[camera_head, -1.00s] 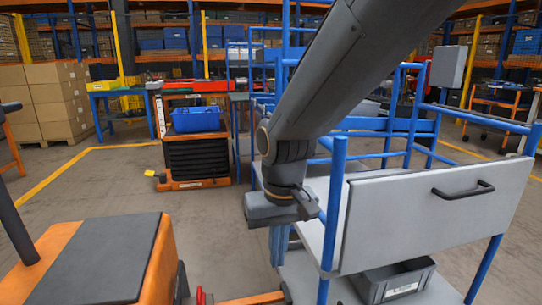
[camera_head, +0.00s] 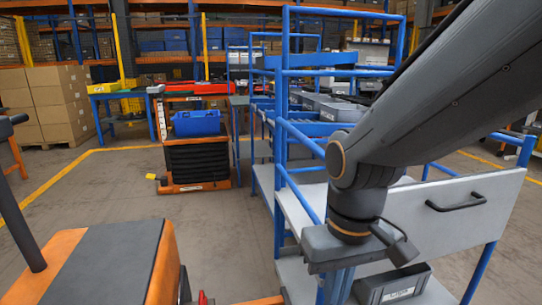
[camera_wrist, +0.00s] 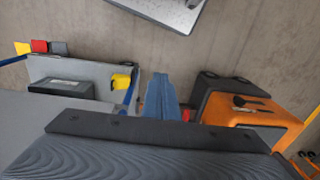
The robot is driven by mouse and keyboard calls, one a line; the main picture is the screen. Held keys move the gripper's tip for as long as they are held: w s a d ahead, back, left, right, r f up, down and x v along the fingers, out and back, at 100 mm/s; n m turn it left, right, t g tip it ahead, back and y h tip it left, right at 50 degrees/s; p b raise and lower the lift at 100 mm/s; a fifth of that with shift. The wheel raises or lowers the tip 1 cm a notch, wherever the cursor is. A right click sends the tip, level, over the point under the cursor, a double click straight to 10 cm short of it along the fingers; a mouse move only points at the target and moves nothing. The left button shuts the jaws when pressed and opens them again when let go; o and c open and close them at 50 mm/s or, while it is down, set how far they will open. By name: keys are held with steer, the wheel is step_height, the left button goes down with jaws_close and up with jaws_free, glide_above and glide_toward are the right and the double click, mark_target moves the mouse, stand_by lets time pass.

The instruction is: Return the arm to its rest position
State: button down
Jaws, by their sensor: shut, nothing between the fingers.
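My gripper (camera_head: 337,286) hangs at the end of my arm in the head view, in front of the blue-framed grey cart (camera_head: 505,207). Its narrow blue fingers point down and sit close together, with nothing seen held between them. In the wrist view the gripper fingers (camera_wrist: 160,98) show as one blue-grey shape at the middle. My arm comes down from the upper right, bent at the wrist, and hides part of the cart. No mark of a rest position shows.
The cart's front panel has a black handle (camera_head: 460,203). A grey bin (camera_head: 395,286) stands on its lower shelf. Stacked cartons (camera_head: 65,98) stand far left.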

steer(key=d+r+m+p, duration=0.3)
steer(key=d+r+p, duration=0.6)
steer(key=p, duration=0.7)
steer(key=shift+s+r+h+p, duration=0.3)
steer(key=shift+r+p, duration=0.05)
steer(key=shift+r, duration=0.4)
stand_by(0.8)
